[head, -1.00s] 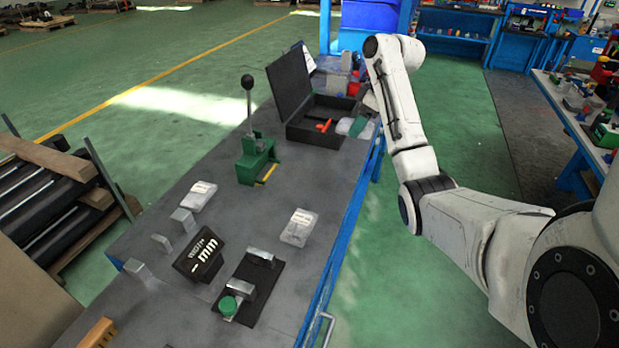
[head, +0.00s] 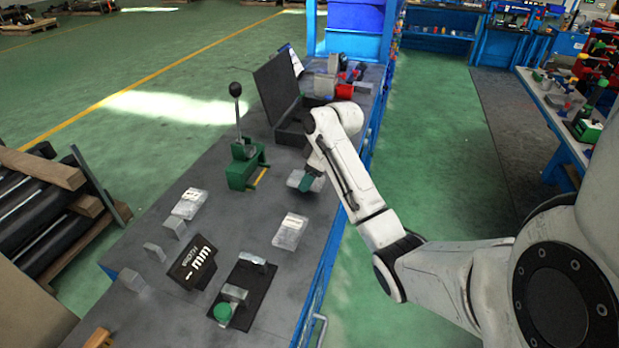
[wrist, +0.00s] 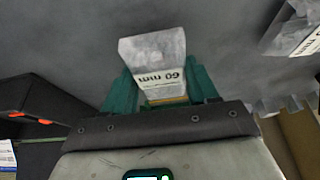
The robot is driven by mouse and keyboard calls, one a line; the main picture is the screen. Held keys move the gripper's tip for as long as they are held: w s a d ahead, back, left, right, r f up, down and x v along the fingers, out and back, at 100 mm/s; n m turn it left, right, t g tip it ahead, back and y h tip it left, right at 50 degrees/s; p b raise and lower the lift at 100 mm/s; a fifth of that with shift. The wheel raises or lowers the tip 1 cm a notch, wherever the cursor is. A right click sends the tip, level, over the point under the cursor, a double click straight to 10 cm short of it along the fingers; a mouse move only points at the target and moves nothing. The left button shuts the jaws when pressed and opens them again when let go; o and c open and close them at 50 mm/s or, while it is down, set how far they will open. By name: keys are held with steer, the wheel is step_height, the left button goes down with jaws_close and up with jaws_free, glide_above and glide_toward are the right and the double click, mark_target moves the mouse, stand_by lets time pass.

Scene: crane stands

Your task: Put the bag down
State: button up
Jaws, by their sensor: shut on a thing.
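A clear bag with a "60 mm" label (wrist: 155,50) is between the green fingers of my gripper (wrist: 162,86) in the wrist view. My gripper is shut on it. In the head view the bag (head: 296,180) shows beside the green fingertips, over the right part of the grey bench (head: 150,225), right of the green press. Whether its underside touches the bench I cannot tell. Two similar bags lie flat on the bench: one left of centre (head: 188,204) and one nearer the right edge (head: 291,231).
The green lever press (head: 243,168) stands left of my gripper. An open black case (head: 277,88) is behind it, partly hidden by my arm. Bare bench lies between press and bags.

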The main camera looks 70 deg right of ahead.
steer(key=shift+f, duration=0.6)
steer(key=o, duration=1.2)
steer(key=shift+f, duration=0.1)
steer(key=p+v, duration=0.2)
steer(key=v, duration=1)
